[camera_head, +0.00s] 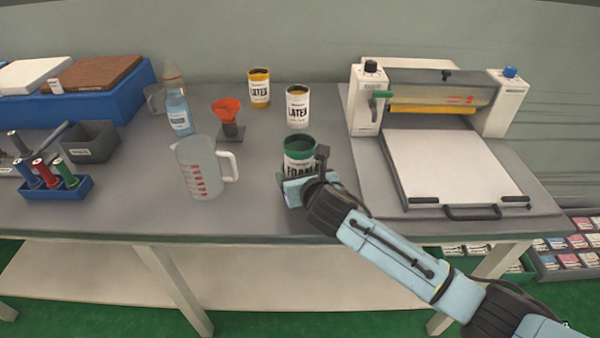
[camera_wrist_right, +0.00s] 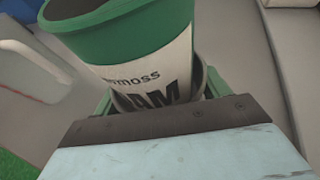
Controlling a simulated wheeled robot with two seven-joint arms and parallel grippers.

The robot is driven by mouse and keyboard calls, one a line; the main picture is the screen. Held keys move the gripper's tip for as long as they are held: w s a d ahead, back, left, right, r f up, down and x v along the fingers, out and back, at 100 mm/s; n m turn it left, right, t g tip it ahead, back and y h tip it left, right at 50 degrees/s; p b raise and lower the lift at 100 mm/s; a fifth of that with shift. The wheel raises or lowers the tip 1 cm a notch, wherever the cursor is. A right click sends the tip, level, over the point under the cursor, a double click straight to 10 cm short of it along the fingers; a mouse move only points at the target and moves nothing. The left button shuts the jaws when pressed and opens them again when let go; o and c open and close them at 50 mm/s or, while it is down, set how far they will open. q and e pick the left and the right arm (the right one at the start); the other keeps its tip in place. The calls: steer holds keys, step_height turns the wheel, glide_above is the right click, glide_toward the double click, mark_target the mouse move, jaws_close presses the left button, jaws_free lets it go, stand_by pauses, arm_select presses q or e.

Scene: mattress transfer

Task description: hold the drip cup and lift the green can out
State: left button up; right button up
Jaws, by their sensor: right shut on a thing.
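The green can (camera_head: 299,150), with a green top and a white label, stands upright near the front of the table in the head view. It fills the upper part of the right wrist view (camera_wrist_right: 130,38). Its lower part sits inside the grey drip cup (camera_wrist_right: 202,85), of which only a bit of rim and wall shows around the can. My right gripper (camera_head: 300,183) is low at the can's base, shut on the drip cup; its fingers are mostly hidden. My left gripper is in neither view.
A clear measuring jug (camera_head: 200,168) stands left of the can. A white latex can (camera_head: 297,108), a yellow one (camera_head: 259,88) and a red funnel (camera_head: 227,112) stand behind. A roller press (camera_head: 450,165) is at the right. The table's front edge (camera_head: 250,238) is near.

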steer(key=shift+f, duration=0.3)
steer(key=shift+f+b, duration=0.35)
steer(key=shift+f, duration=0.1)
steer(key=shift+f, duration=0.1)
